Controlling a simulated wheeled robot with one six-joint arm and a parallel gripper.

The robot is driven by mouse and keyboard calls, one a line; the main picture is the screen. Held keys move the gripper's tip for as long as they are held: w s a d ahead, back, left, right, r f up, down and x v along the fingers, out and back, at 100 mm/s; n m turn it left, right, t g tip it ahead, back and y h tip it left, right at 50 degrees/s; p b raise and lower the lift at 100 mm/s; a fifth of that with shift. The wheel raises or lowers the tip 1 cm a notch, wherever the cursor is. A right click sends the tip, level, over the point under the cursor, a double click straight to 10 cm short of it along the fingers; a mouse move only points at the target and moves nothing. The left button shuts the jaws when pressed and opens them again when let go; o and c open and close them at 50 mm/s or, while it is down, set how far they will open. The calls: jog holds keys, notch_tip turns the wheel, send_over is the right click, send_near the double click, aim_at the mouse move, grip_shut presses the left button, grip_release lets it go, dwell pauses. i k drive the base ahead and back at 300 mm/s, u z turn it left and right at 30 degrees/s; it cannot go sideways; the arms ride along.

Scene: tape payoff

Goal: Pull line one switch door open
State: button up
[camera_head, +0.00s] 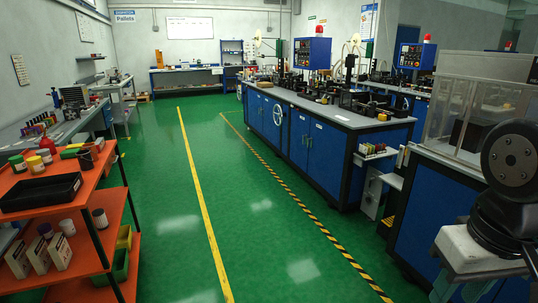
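A long blue machine bench (346,163) with a grey top stands right of centre. Its front has blue cabinet doors (315,148) that look shut, with small handles, and a white handwheel (277,115). A blue control box (309,53) with a red lamp stands above this bench. A second blue control box (417,56) with a red lamp stands farther right. I cannot tell which door is the line one switch door; no label for it is readable. My gripper is out of view; only dark parts of my arm show at the right edge.
Green floor (160,200) is open in the middle, with a yellow line and a yellow-black striped line. An orange shelf cart (112,205) stands at the left. A blue cabinet with a clear enclosure (470,95) stands at the right. Benches line the left and back walls.

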aim_at(327, 147)
jog(key=u, duration=0.15)
jog(key=i, duration=4.05)
jog(key=z, duration=0.5)
jog(key=i, duration=1.6)
jog(key=z, duration=0.15)
